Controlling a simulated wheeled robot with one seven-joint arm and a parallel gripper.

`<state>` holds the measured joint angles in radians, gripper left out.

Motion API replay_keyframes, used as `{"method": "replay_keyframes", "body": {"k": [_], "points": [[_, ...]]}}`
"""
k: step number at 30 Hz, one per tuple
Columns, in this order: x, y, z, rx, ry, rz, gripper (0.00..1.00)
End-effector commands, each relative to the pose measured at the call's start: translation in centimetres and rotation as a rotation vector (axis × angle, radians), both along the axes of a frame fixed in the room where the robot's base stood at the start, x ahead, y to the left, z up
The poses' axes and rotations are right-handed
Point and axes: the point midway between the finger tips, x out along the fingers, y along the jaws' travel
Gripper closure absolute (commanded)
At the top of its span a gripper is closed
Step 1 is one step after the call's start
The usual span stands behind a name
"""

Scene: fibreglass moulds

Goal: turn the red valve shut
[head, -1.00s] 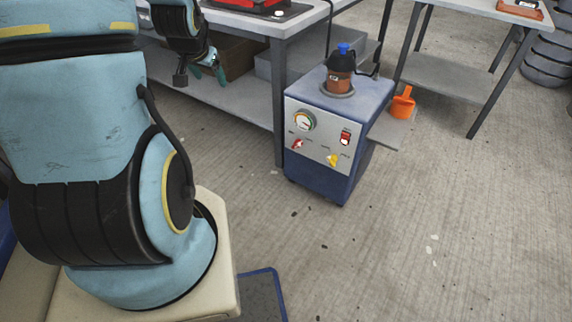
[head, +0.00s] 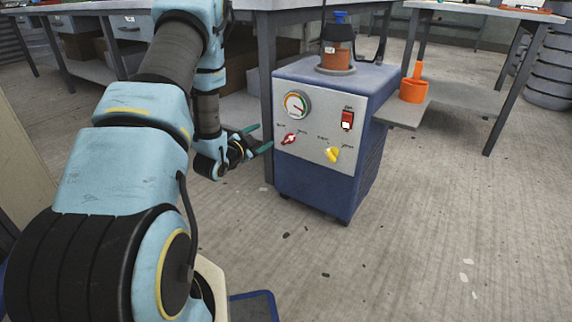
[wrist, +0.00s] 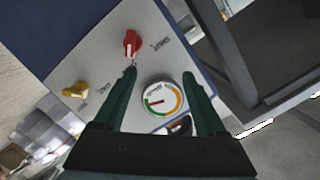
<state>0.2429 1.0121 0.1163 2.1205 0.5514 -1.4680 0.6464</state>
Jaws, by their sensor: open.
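The red valve (head: 289,139) is a small red handle with a white mark, low on the left of the grey front panel of a blue machine (head: 325,183). In the wrist view the red valve (wrist: 131,43) lies just beyond the tip of the left finger. My gripper (head: 259,138) is open and empty, just left of the panel and pointing at it. Its two green fingers (wrist: 162,68) show apart in the wrist view, with the gauge between them. I cannot tell whether a finger touches the valve.
The panel also carries a round gauge (head: 295,104), a red switch (head: 347,120) and a yellow valve (head: 332,154). A table leg (head: 266,100) stands close behind my gripper.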

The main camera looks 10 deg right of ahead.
Motion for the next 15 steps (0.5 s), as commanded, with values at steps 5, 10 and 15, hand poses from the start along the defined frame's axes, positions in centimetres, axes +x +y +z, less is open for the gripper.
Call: {"method": "replay_keyframes", "body": {"k": [5,10,15], "points": [[-1.1,-1.2,-5.5,-0.043,-0.093,-0.068,0.27],[-1.5,-1.7,-6.5,-0.064,-0.134,-0.095,0.27],[-0.5,-2.8,-6.5,-0.066,-0.143,-0.099,0.27]]}}
